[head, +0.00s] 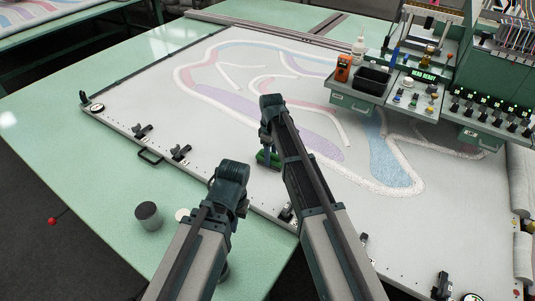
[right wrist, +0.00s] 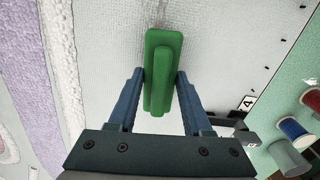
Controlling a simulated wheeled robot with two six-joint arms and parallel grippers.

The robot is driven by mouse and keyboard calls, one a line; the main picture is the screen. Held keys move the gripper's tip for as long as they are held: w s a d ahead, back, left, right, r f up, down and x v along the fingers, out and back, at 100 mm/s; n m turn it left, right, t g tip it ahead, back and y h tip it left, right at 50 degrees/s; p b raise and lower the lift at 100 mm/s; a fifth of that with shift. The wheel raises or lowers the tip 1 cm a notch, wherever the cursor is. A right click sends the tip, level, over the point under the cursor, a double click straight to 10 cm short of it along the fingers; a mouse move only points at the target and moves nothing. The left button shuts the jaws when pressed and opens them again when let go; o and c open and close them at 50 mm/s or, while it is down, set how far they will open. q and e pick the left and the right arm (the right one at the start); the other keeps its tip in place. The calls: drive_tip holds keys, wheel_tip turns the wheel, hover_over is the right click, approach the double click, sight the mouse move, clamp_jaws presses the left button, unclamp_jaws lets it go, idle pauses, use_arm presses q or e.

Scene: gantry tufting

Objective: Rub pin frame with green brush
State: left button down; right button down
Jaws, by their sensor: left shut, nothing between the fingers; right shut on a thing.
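The green brush (head: 268,158) is at the near left edge of the cloth stretched in the pin frame (head: 112,122). My right gripper (head: 267,146) is shut on it. In the right wrist view the brush (right wrist: 163,50) stands between the two blue fingers of the gripper (right wrist: 161,88), with the pale cloth behind it. I cannot tell whether its underside touches the frame or cloth. My left gripper (head: 238,208) is shut and empty in front of the near frame edge, over the green table; its fingertips are mostly hidden by its wrist.
Clamps (head: 181,153) and a black handle (head: 150,156) stick out along the near frame edge. A dark cup (head: 148,215) stands on the table at left. A green control console (head: 420,90) overhangs the cloth at right. Spools (right wrist: 290,131) lie beyond the frame edge.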

drive_tip(key=shift+s+d, duration=0.6)
drive_tip(key=shift+d, duration=0.2)
drive_tip(key=shift+s+d, duration=0.55)
drive_tip(key=shift+d, duration=0.25)
drive_tip(key=shift+s+d+f, duration=0.1)
drive_tip(key=shift+s+d, duration=1.05)
drive_tip(key=shift+d, duration=0.3)
drive_tip(key=shift+s+d, duration=0.55)
drive_tip(key=shift+d, duration=0.2)
drive_tip(key=shift+s+d, duration=0.55)
drive_tip(key=shift+d, duration=0.2)
drive_tip(key=shift+s+d, duration=1.15)
drive_tip(key=shift+d, duration=0.2)
drive_tip(key=shift+w+d, duration=0.55)
drive_tip(key=shift+w, duration=0.05)
